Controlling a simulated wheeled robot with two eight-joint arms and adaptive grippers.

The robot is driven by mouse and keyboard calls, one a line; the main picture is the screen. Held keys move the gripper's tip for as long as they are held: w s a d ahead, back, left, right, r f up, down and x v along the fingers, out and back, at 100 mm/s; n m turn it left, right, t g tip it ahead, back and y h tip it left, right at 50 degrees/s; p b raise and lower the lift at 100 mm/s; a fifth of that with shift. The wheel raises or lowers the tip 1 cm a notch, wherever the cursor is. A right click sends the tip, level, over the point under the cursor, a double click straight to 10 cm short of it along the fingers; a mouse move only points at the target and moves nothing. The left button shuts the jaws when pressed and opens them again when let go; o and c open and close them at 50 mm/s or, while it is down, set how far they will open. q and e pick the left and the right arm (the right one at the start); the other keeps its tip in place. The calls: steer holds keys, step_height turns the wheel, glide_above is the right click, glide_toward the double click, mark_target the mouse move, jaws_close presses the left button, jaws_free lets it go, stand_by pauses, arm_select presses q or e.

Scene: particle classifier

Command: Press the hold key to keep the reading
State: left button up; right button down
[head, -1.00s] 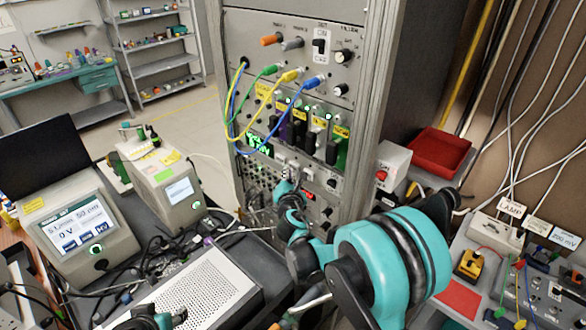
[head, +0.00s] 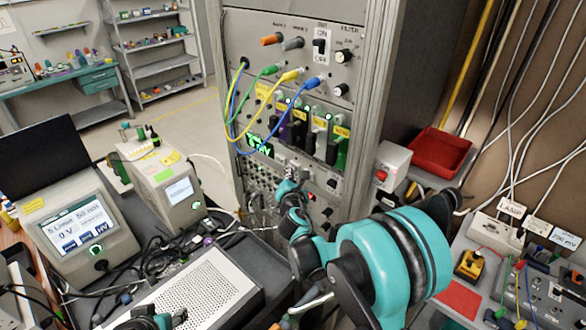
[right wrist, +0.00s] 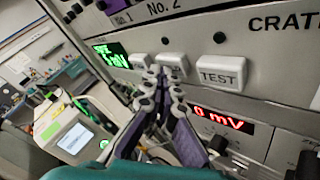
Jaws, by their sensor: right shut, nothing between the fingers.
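A row of white keys sits on the rack panel in the right wrist view. The right one reads TEST (right wrist: 221,72); the middle key (right wrist: 175,64) is partly covered and its label is not readable; the left key (right wrist: 140,61) is also partly hidden. My right gripper (right wrist: 163,80) is shut and empty, its tips at the lower edge of the middle key; contact cannot be told. In the head view my right gripper (head: 291,180) is at the key row. A green mV display (right wrist: 110,55) is left of the keys. My left gripper (head: 153,319) is low in the head view, its jaws unclear.
A red 0 mV display (right wrist: 222,120) is below the keys. Coloured cables (head: 240,110) hang in front of the rack's upper panel. A perforated grey box (head: 205,290) and two screen units stand left. A red tray (head: 441,152) is at right.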

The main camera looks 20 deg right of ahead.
steer(key=shift+w+d, duration=0.25)
steer(key=shift+d, duration=0.1)
stand_by(0.5)
steer(key=shift+s+a, duration=0.75)
steer(key=shift+a, duration=0.3)
steer(key=s+a, duration=0.1)
steer(key=a, duration=0.1)
steer(key=s+a+b, duration=0.1)
steer(key=a, duration=0.1)
steer(key=shift+s+a, duration=0.1)
steer(key=shift+s, duration=0.25)
stand_by(0.5)
